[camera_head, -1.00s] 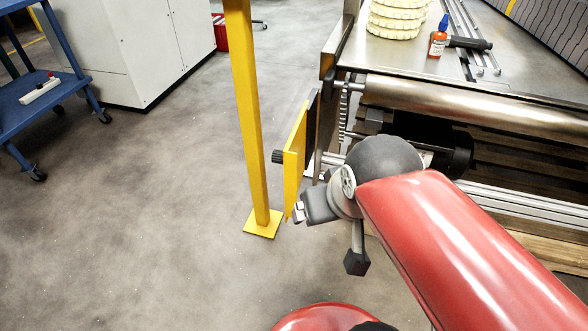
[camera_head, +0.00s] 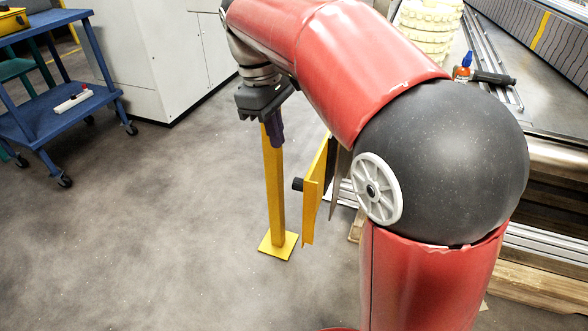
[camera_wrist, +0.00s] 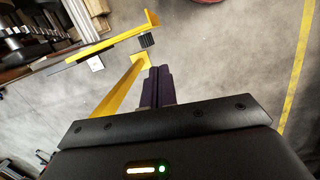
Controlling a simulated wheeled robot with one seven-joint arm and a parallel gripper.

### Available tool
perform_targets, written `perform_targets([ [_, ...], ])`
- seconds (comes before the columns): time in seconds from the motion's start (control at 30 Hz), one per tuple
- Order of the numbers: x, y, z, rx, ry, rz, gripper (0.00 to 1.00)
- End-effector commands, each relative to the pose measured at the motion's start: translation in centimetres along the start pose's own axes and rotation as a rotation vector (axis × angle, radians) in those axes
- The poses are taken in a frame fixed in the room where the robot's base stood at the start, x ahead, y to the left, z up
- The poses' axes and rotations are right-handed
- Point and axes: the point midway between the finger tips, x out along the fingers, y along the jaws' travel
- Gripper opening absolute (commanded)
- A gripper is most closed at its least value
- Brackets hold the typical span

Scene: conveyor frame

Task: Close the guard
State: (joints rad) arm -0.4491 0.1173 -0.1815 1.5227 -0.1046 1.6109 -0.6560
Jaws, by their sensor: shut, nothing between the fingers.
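The guard (camera_head: 314,192) is a yellow panel with a black knob (camera_head: 297,184) on its left face. It stands upright by the conveyor's end and shows almost edge-on, partly hidden behind my arm. How far open it stands is hard to tell. In the wrist view the guard (camera_wrist: 100,46) shows as a yellow strip at upper left, with the ribbed knob (camera_wrist: 147,40) beyond my fingertips. My gripper (camera_head: 274,138) points down, with dark purple fingers shut and empty, above and left of the guard. In the wrist view the fingers (camera_wrist: 158,72) are together, apart from the knob.
A yellow post (camera_head: 274,200) on a square foot stands just left of the guard, overlapped by my fingers. The conveyor (camera_head: 545,190) is at right, carrying a glue bottle (camera_head: 463,68) and pale stacked parts (camera_head: 428,30). A blue cart (camera_head: 60,72) is at far left. Open floor lies between.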

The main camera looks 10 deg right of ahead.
Motion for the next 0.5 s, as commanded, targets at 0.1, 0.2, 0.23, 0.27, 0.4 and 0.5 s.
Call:
perform_targets([
  [0.1,-0.5,0.1,-2.3,-0.082,-0.057,-0.007,0.0],
  [0.2,-0.5,0.1,-2.9,-0.112,-0.079,-0.01,0.0],
  [0.23,-0.4,0.1,-3.0,-0.116,-0.082,-0.011,0.0],
  [0.27,-0.2,0.1,-3.0,-0.118,-0.084,-0.011,0.0],
  [0.4,1.5,0.0,-2.9,-0.119,-0.086,-0.013,0.0],
  [0.5,3.4,0.0,-2.7,-0.118,-0.085,-0.013,0.0],
])
